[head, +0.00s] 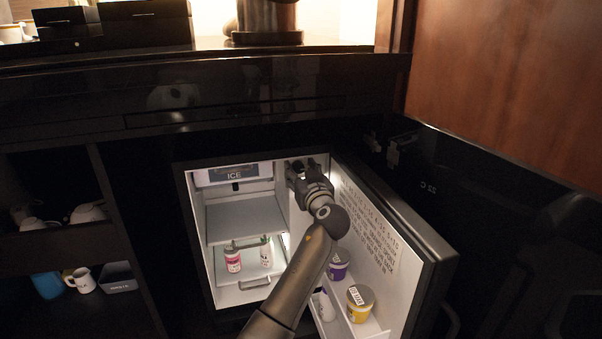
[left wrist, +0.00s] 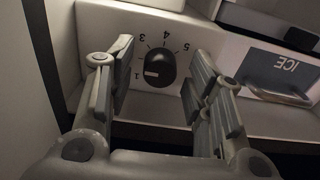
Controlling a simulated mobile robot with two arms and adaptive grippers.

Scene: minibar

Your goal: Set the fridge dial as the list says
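The fridge dial (left wrist: 160,68) is a round black knob on the light inner panel, seen upside down in the left wrist view. Printed numbers 1, 3, 4 and 5 show around it; its white mark points toward the 1 side. My left gripper (left wrist: 150,78) is open and empty, with its fingers on either side of the dial in that view; contact cannot be told. In the head view the left gripper (head: 307,170) is in the fridge's upper right and hides the dial. The list (head: 368,232) is on the inner door, too small to read surely. My right gripper is out of view.
The open fridge door (head: 412,232) stands right of my left arm, with tubs (head: 360,300) (head: 339,264) on its shelf. An ICE compartment (head: 233,175) is at the upper left inside. Bottles (head: 233,258) stand below the empty middle shelf (head: 245,218).

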